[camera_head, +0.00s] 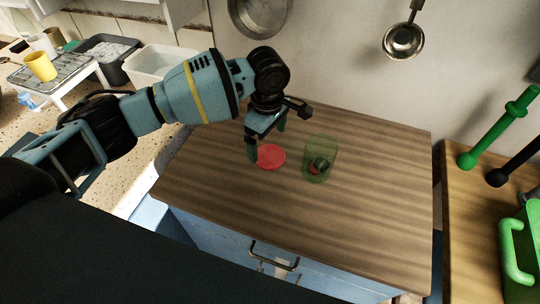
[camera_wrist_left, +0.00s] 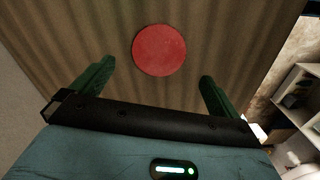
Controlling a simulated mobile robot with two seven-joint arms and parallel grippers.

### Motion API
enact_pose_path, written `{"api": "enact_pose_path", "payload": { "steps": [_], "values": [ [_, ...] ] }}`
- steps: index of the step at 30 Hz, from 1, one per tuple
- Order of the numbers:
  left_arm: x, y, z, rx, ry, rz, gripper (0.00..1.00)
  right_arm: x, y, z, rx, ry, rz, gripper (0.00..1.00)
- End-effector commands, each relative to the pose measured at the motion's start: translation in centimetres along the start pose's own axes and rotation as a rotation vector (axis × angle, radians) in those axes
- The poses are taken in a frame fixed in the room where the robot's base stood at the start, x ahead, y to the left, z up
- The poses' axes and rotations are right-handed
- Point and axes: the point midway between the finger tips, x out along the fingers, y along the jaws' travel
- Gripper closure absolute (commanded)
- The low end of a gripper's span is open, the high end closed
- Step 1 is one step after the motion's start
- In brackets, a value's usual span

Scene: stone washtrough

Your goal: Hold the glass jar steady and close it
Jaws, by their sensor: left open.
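The green glass jar (camera_head: 320,159) stands upright and uncovered on the wooden worktop, with small dark and reddish things inside. A round red lid (camera_head: 271,157) lies flat on the worktop just left of the jar; it also shows in the left wrist view (camera_wrist_left: 159,50). My left gripper (camera_head: 267,144) is above the worktop at the lid, its green fingers apart and empty. In the left wrist view the lid is ahead of the gap between the open fingers (camera_wrist_left: 156,88). My right gripper is in neither view.
The wooden worktop (camera_head: 380,190) is clear around the jar and lid. A ladle (camera_head: 403,40) and a pan (camera_head: 260,15) hang on the wall behind. A yellow cup (camera_head: 40,66) stands on a rack at the left. Green-handled things (camera_head: 500,125) are at the right.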

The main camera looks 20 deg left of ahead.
Motion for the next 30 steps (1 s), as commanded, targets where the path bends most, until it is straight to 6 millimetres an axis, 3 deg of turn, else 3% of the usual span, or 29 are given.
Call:
{"api": "enact_pose_path", "payload": {
  "steps": [8,20,30],
  "values": [
    [0.1,0.0,0.0,0.000,0.000,0.001,0.00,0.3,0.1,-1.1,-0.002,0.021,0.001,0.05],
    [4.8,0.2,-0.1,0.000,0.001,0.000,0.00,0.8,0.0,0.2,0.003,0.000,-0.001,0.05],
    [5.1,0.2,-0.1,0.000,0.000,0.003,0.00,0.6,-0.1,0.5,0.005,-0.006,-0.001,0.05]
  ]
}}
